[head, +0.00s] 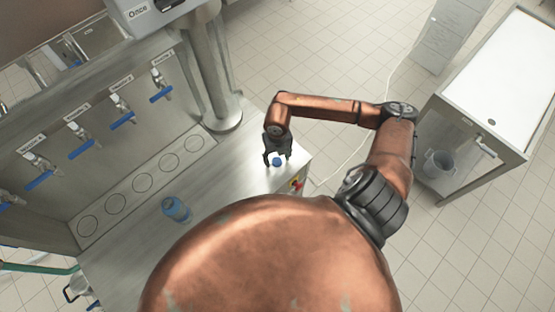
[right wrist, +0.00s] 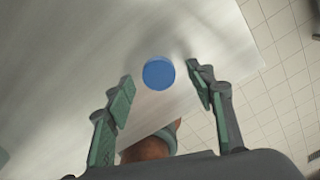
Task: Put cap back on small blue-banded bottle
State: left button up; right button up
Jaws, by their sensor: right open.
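The blue cap (head: 277,162) lies on the metal counter near its right end. In the right wrist view the cap (right wrist: 158,73) is a blue disc just ahead of the fingertips, roughly between them. My right gripper (head: 278,156) is open over the cap, with clear room between its fingers (right wrist: 160,88) and nothing held. The small bottle (head: 176,209) with a blue band stands on the counter, left of the cap, near the front edge. Its top is too small to make out clearly. My left gripper is not in view.
A row of taps with blue levers (head: 123,119) lines the back wall, above a strip with several marked circles (head: 143,183). A metal column (head: 212,75) stands behind the counter's right part. The counter between bottle and cap is clear.

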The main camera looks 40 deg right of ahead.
jog(key=shift+w+f, duration=0.1)
jog(key=shift+f, duration=0.4)
jog(key=shift+c, duration=0.6)
jog(key=c, duration=0.7)
